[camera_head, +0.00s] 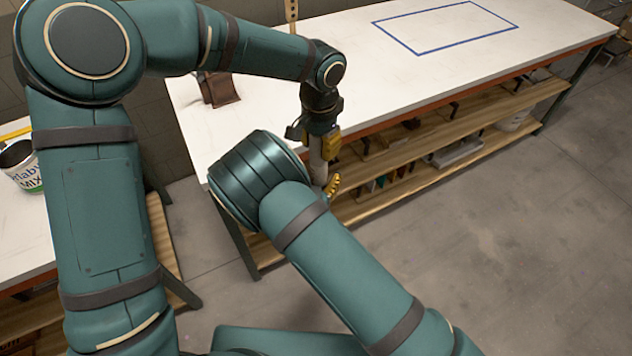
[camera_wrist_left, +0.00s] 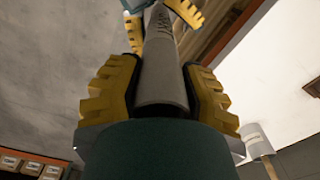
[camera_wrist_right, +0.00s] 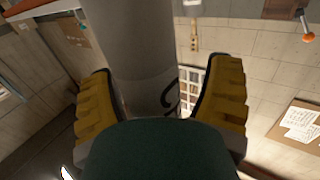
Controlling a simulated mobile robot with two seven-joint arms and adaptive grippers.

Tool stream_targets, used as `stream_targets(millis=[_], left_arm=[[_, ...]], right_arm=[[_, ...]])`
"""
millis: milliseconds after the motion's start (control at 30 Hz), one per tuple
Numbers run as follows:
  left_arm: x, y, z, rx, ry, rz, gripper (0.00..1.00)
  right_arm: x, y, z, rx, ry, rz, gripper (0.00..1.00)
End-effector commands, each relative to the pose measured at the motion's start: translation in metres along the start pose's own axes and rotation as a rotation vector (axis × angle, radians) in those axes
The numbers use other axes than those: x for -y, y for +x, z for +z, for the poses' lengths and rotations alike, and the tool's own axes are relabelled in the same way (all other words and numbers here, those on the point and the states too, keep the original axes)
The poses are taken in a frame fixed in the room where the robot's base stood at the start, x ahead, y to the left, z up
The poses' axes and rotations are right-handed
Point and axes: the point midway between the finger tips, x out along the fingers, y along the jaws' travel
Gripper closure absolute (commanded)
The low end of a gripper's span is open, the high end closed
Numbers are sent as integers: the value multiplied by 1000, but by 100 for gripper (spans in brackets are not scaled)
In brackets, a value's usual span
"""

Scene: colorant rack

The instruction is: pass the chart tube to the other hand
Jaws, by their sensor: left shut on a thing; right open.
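The chart tube (camera_head: 317,158) is a pale grey cylinder, seen between my two grippers in the head view, beside the front edge of the white bench. My left gripper (camera_head: 328,143) is shut on it; in the left wrist view the tube (camera_wrist_left: 160,78) lies between the yellow fingers (camera_wrist_left: 160,92). My right gripper (camera_head: 332,186) is around the lower part of the tube, mostly hidden behind my right arm. In the right wrist view its open fingers (camera_wrist_right: 160,105) stand on either side of the tube (camera_wrist_right: 142,55), with a gap visible on the right.
The white bench (camera_head: 370,75) bears a blue outlined rectangle (camera_head: 445,50) and a dark brown object (camera_head: 221,90). Its wooden lower shelf (camera_head: 400,172) holds various items. A labelled bucket (camera_head: 22,168) stands on another surface at left. The floor at right is clear.

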Motion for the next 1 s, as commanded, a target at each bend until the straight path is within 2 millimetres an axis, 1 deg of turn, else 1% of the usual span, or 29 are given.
stream_targets(millis=[200, 267, 300, 367, 400, 433, 667, 700, 767, 800, 1000], left_arm=[[0, 0, 0, 0, 0, 0, 100], [0, 0, 0, 0, 0, 0, 100], [0, 0, 0, 0, 0, 0, 100], [0, 0, 0, -1, 0, 0, 100], [0, 0, 0, -1, 0, 0, 100], [0, 0, 0, -2, 0, 0, 100], [-1, -1, -2, -5, 1, 1, 100], [-1, -1, -2, -6, 2, 1, 55], [-1, -1, -2, -5, 2, 1, 34], [-1, 0, -1, -5, 2, 1, 29], [-1, 0, -1, -2, 1, 1, 29]], right_arm=[[0, 0, 0, 0, 0, 0, 21], [0, 0, 0, 0, 0, 0, 42], [0, 0, 0, 0, 0, 0, 56], [0, 0, 0, 0, 0, 0, 77], [0, 0, 0, 0, 0, -1, 91], [0, 0, 0, -1, 1, -1, 100], [2, 0, -1, -2, 1, -4, 100], [2, 0, -1, -3, 1, -5, 100], [2, -1, -1, -3, 2, -5, 100], [2, 0, -1, -3, 1, -5, 100], [1, 0, -1, -2, 1, -3, 100]])
